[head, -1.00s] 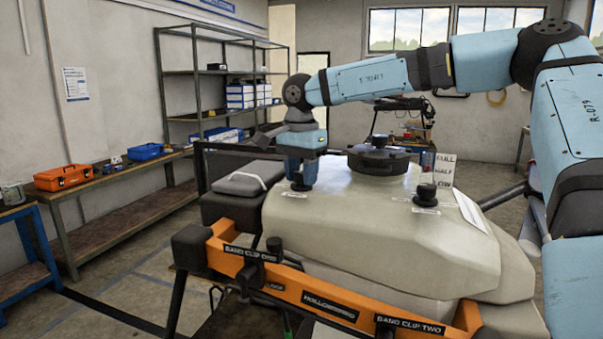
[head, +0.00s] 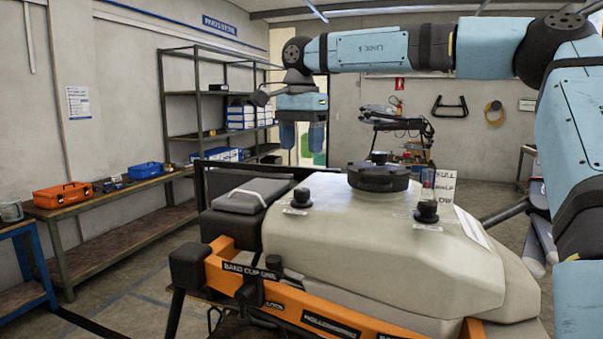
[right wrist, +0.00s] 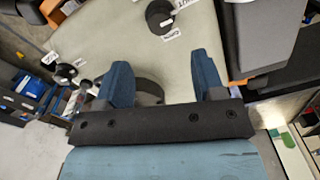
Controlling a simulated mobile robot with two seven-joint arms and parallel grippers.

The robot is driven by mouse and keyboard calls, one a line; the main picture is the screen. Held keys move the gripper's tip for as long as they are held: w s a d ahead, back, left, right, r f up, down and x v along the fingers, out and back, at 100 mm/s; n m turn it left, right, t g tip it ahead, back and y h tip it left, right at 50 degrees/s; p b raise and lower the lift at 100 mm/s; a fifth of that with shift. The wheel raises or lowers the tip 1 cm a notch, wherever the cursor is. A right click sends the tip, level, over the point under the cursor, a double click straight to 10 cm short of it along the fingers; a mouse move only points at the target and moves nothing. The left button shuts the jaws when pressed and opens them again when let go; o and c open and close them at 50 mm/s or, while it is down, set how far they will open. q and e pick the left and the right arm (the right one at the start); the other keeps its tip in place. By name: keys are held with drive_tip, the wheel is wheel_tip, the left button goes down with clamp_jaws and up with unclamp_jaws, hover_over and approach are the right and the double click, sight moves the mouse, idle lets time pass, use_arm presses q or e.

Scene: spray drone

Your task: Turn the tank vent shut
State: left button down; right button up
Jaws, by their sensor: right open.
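The pale tank (head: 330,240) fills the middle of the head view. A black knob (head: 301,197) with small white labels stands on its left shoulder, and it also shows at the top of the right wrist view (right wrist: 160,15). The label words are too small to read surely. A second black knob (head: 427,210) stands on the right, and a round black lid (head: 379,177) with a small knob is farther back. My right gripper (head: 302,148) is open and empty, pointing down well above the left knob. Its fingers (right wrist: 163,82) are apart in the wrist view. My left gripper is out of view.
An orange bar (head: 300,300) with clips crosses the front of the tank. A grey pad (head: 250,195) lies left of the knob. A level sign (head: 444,187) stands at the tank's right rear. A bench with an orange toolbox (head: 63,195) and shelves line the left wall.

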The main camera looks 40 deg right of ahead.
wheel_tip(320, 180, up, 4)
drive_tip(key=shift+f, duration=0.2)
idle(0.6)
